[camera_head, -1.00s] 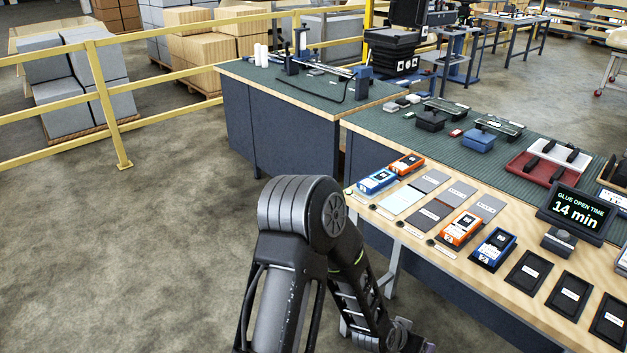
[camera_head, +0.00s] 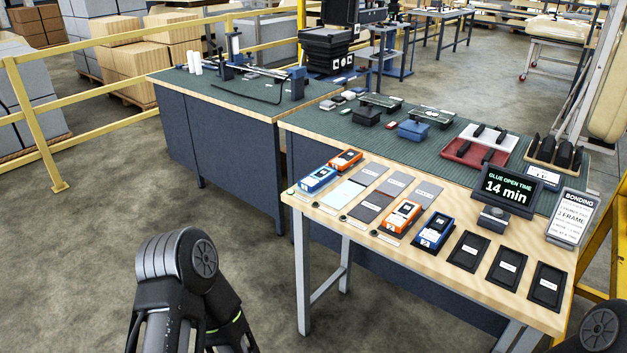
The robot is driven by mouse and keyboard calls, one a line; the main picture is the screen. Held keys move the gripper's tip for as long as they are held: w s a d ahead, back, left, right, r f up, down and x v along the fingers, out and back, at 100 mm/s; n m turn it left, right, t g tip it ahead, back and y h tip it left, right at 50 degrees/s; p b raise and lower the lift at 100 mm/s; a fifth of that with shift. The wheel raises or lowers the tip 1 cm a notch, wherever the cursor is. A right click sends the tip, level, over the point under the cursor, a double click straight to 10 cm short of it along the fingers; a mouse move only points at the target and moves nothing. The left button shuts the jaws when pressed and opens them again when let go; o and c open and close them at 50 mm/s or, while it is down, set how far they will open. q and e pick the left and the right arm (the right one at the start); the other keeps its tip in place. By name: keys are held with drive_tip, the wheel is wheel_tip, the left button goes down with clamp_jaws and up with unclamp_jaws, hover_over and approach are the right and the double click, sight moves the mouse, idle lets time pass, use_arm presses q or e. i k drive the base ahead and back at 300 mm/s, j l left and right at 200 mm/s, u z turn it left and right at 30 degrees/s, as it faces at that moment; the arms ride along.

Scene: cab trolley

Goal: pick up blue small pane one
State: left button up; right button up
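A thin pale-blue pane (camera_head: 344,193) lies flat near the left end of the wooden-topped bench, among grey panes. Two blue boxy units also lie on this bench: one (camera_head: 317,179) at its left end and one (camera_head: 434,231) near the middle, on a dark tray. I cannot tell from the picture which of these bears the task's name. An arm of mine shows at the bottom left, over the floor and clear of the bench, and a part of another at the bottom right corner. Neither gripper shows.
Orange units (camera_head: 403,215), grey panes (camera_head: 397,183) and empty black trays (camera_head: 468,251) share the bench. A display reading 14 min (camera_head: 507,189) and a bonding sign (camera_head: 570,217) stand at its right. A yellow railing (camera_head: 38,128) runs at the left. The floor before the bench is open.

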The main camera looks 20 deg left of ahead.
sight(315, 179)
drive_tip(key=i+j+z, duration=0.45)
drive_tip(key=j, duration=0.15)
drive_tip(key=i+j+z, duration=0.2)
drive_tip(key=j+z, duration=0.2)
drive_tip(key=j, duration=0.25)
drive_tip(key=i, duration=0.05)
